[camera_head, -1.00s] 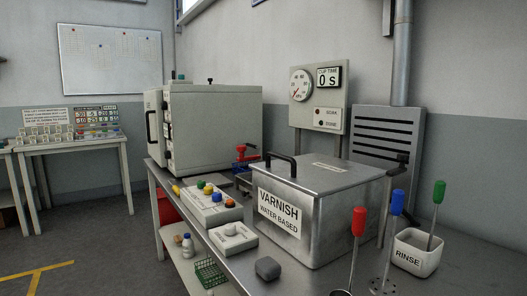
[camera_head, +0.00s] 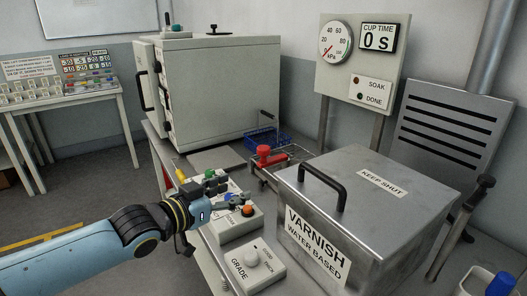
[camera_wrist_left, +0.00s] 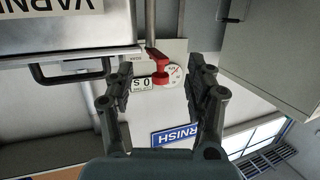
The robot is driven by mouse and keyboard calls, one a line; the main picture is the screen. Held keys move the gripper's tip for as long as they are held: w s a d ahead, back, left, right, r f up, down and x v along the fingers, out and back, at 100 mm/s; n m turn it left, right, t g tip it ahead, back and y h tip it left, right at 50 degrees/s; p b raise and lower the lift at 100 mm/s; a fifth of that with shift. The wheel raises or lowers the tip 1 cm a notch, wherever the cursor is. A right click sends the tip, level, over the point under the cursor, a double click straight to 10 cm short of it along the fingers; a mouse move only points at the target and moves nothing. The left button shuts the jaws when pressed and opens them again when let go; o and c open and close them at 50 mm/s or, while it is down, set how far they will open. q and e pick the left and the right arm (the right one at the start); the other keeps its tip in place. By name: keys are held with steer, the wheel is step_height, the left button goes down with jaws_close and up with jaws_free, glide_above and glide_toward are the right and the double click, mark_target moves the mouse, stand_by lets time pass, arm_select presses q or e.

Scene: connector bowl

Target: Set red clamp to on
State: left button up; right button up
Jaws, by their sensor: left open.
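The red clamp (camera_head: 270,156) sits behind the varnish box, between it and the large grey cabinet. It also shows in the left wrist view (camera_wrist_left: 160,70), upside down, between and beyond the fingers. My left gripper (camera_head: 228,190) is over the button box, left of the clamp and nearer to me, apart from it. In the left wrist view my left gripper (camera_wrist_left: 157,85) has its two fingers wide apart with nothing between them. My right gripper is out of view.
The steel varnish box (camera_head: 378,200) with a black handle stands right of the clamp. The grey cabinet (camera_head: 225,85) is behind. A button box (camera_head: 240,222), partly covered by my gripper, and a grade dial box (camera_head: 255,266) lie in front. A blue basket (camera_head: 262,138) stands behind the clamp.

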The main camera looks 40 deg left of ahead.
arm_select(q)
steer(key=t+h, duration=0.1)
steer(key=t, duration=0.1)
glide_toward(259, 152)
steer(key=w, duration=0.1)
steer(key=shift+m, duration=0.3)
steer(key=w+b, duration=0.1)
steer(key=b, duration=0.3)
steer(key=w+b, duration=0.2)
steer(key=b, duration=0.2)
steer(key=w+f+b, duration=0.1)
steer(key=w+b, duration=0.1)
steer(key=b, duration=0.2)
steer(key=shift+w+d, duration=0.2)
steer(key=shift+d, duration=0.15)
steer(key=w+b, duration=0.2)
steer(key=w, duration=0.2)
steer(key=shift+w+d+r+b, duration=0.25)
steer(key=shift+w+r+b, duration=0.05)
steer(key=shift+r+b, duration=0.1)
steer(key=shift+w, duration=0.35)
steer(key=shift+c, duration=0.2)
jaws_close()
steer(key=shift+d, duration=0.1)
steer(key=shift+w, duration=0.1)
